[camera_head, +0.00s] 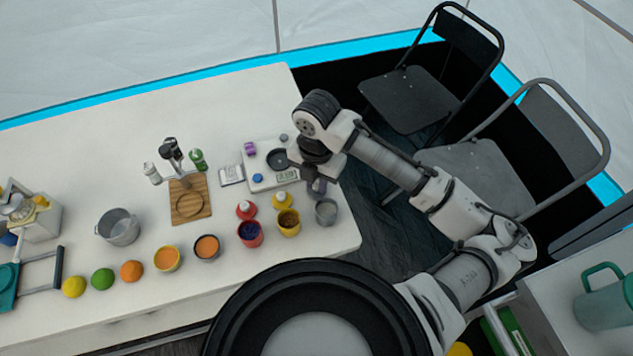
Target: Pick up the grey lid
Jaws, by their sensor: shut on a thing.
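The grey lid (319,187) shows small in the head view, just behind a grey cup (325,211) near the right end of the table. My gripper (313,180) points down over it and is shut on it. The gripper body hides part of the lid. The picture is too small to tell whether the lid touches the table or is lifted.
A red lid (245,209) and yellow lid (282,201) sit behind a red cup (250,234) and yellow cup (288,222). A white scale-like device (262,182) stands left of my gripper. Chairs (412,98) stand beyond the table's right edge.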

